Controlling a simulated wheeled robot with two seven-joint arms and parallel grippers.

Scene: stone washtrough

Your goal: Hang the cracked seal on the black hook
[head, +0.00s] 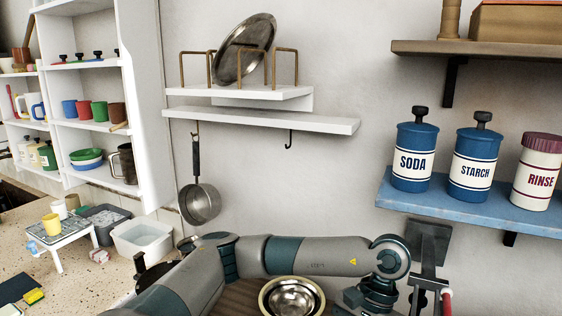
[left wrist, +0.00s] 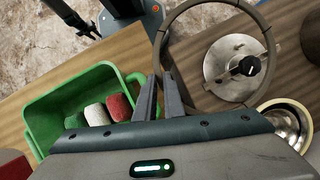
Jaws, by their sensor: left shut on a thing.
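The seal is a grey-brown ring (left wrist: 159,45) in the left wrist view. My left gripper (left wrist: 160,76) is shut on its near left edge. A crack cannot be made out. The ring frames a steel lid with a black knob (left wrist: 236,68) lying below it. The black hook (head: 289,141) hangs empty under the lower white shelf in the head view. My left arm crosses the bottom of that view, below the hook, and its fingers and the seal do not show there. My right gripper is not in view.
A saucepan (head: 199,203) hangs left of the hook. A metal lid (head: 245,48) stands in the rack above. Blue canisters (head: 415,150) stand on a blue shelf at right. A green tub (left wrist: 40,110) and nested bowls (left wrist: 287,122) flank the gripper. Bare wall surrounds the hook.

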